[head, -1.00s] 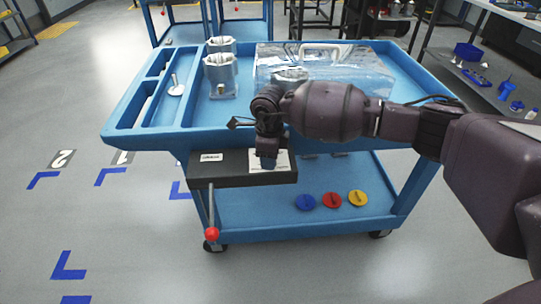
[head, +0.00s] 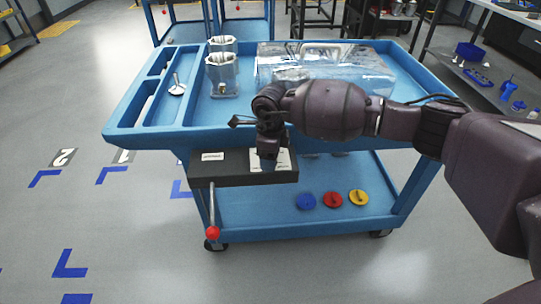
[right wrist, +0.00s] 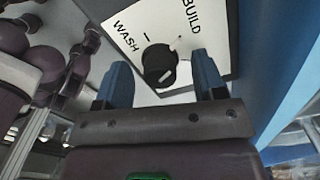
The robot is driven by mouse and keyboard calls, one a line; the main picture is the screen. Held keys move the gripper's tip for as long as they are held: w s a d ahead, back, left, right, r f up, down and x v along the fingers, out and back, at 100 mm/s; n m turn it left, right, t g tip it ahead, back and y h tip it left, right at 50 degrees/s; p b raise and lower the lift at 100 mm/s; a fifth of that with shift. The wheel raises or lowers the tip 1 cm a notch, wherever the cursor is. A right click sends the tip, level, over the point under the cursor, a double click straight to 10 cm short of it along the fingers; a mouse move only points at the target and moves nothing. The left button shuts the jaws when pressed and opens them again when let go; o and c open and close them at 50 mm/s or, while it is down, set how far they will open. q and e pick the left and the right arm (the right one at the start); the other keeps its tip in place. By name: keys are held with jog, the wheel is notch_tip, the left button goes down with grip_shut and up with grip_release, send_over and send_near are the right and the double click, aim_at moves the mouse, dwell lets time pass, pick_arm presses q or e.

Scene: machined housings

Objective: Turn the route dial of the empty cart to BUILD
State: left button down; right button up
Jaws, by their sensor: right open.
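The route dial (right wrist: 157,60) is a black knob with a white mark, on a white plate (right wrist: 150,22) lettered WASH and BUILD. In the right wrist view its white mark lies at the lower right of the knob. My right gripper (right wrist: 162,68) is open, with its blue fingers on either side of the knob; I cannot tell whether they touch it. In the head view this gripper hangs over the white label plate (head: 284,160) on the dark box at the front of the blue cart (head: 170,140), and hides the dial. My left gripper is out of view.
Metal housings (head: 222,75) and a clear cover (head: 340,65) are on the cart's top. A red-knobbed lever (head: 212,232) hangs from the box. Blue, red and yellow discs (head: 332,200) lie on the lower shelf. The floor to the left is clear, with numbered marks.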

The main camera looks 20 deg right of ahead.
notch_tip(320, 180, up, 11)
jog(key=p, duration=0.2)
jog(key=shift+f, duration=0.2)
dwell(0.4)
